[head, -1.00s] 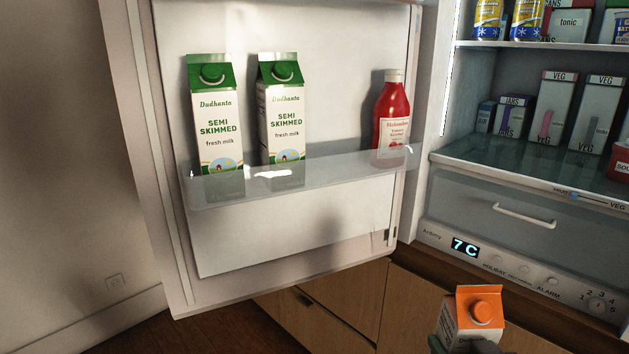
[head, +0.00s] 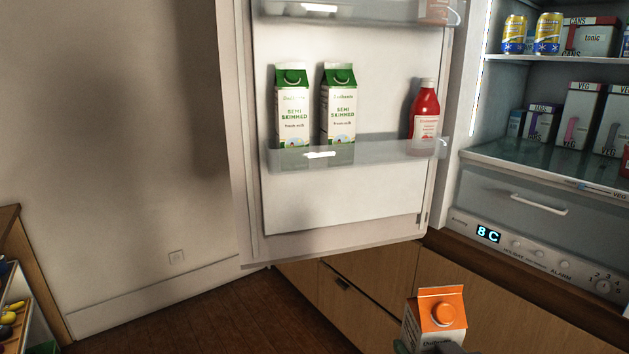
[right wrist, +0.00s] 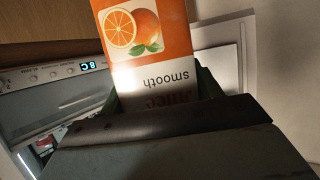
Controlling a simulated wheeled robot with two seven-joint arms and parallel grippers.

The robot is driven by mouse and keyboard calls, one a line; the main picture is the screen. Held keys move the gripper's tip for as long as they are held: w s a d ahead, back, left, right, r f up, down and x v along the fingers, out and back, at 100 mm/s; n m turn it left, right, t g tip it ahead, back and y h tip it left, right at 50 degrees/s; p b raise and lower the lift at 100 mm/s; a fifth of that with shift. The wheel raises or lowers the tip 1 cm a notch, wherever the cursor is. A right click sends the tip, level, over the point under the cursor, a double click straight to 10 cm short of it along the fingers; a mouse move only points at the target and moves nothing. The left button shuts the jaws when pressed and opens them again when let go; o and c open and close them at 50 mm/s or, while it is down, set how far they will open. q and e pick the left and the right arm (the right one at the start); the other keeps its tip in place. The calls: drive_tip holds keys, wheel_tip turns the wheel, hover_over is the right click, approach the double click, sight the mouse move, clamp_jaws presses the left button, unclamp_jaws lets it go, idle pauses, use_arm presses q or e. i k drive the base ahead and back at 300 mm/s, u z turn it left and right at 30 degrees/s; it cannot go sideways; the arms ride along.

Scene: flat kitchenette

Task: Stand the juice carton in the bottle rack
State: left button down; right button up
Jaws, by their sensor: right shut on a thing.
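The juice carton (head: 437,314) has an orange gable top with a round orange cap and stands upright at the bottom of the head view. My right gripper (head: 432,346) is shut on it, low in the picture and mostly cut off. In the right wrist view the carton (right wrist: 150,50) shows its orange print and "smooth" lettering between the fingers of the gripper (right wrist: 160,95). The bottle rack (head: 370,149) is the clear shelf on the open fridge door. It holds two green-topped milk cartons (head: 292,110) (head: 338,108) and a red bottle (head: 424,115). My left gripper is not in view.
The rack has a free gap between the right milk carton and the red bottle. The open fridge (head: 540,170) is at the right, with boxes and cans on its shelves. A wooden shelf unit (head: 30,270) stands at the far left. Open floor (head: 210,315) lies between.

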sight(387, 159)
drive_tip(key=u, duration=0.3)
drive_tip(key=k, duration=0.65)
drive_tip(key=u, duration=0.7)
drive_tip(key=i, duration=0.95)
drive_tip(key=z, duration=0.65)
drive_tip(key=i, duration=0.65)
drive_tip(key=z, duration=0.55)
